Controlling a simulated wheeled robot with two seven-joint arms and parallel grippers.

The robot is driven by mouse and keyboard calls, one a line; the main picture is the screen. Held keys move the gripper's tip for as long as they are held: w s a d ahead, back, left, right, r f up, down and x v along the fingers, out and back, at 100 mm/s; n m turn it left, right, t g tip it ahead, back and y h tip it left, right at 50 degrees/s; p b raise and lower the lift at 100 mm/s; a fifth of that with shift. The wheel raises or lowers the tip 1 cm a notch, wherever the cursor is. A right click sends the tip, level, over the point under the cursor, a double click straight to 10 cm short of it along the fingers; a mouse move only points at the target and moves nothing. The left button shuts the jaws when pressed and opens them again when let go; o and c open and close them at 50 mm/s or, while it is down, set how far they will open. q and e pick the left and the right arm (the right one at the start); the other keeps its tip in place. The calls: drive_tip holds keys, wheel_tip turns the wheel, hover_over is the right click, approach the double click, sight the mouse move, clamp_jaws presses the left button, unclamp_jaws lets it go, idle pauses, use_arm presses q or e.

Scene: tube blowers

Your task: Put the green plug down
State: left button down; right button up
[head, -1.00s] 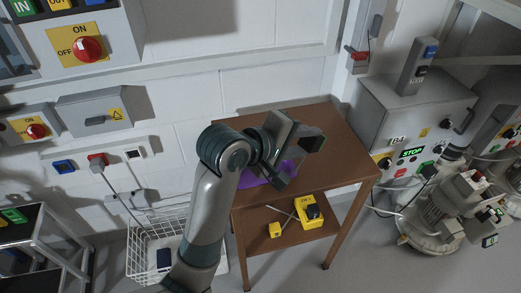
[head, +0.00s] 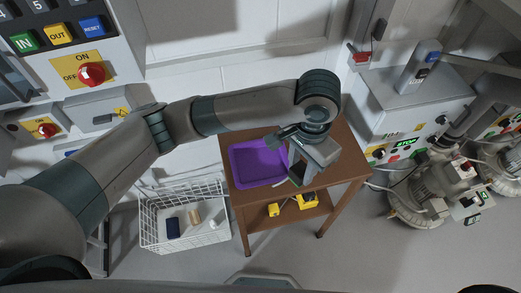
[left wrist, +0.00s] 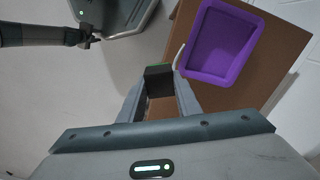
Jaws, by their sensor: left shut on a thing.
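My left gripper (head: 297,176) is over the right part of the brown table (head: 340,165), beside the right edge of the purple tray (head: 255,162). In the left wrist view its fingers (left wrist: 160,84) are shut on a dark block with a green edge, the green plug (left wrist: 159,78). The purple tray (left wrist: 222,42) is empty and lies to the right of the plug in the wrist view. What seems to be my right gripper (left wrist: 92,40) shows small at the upper left of the wrist view; its jaws are unclear.
A white wire basket (head: 185,218) with a few small items stands left of the table. Yellow items (head: 308,201) lie on the lower shelf. A grey control box (head: 400,105) and machinery (head: 440,190) stand to the right.

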use_arm(q)
drive_tip(key=shift+w+a+r, duration=0.15)
drive_tip(key=shift+a, duration=0.45)
drive_tip(key=w+a+f+p, duration=0.1)
drive_tip(key=w+f, duration=0.1)
drive_tip(key=w, duration=0.1)
drive_tip(key=w+a+f, duration=0.2)
drive_tip(key=w, duration=0.1)
drive_tip(key=w+a+f+p, duration=0.1)
drive_tip(key=w+a+f, duration=0.1)
drive_tip(key=w, duration=0.1)
drive_tip(key=shift+w+a+f+p, duration=0.15)
drive_tip(key=shift+p, duration=0.15)
drive_tip(key=shift+w+a+f, duration=0.2)
drive_tip(key=shift+w+f, duration=0.15)
drive_tip(key=shift+w, duration=0.1)
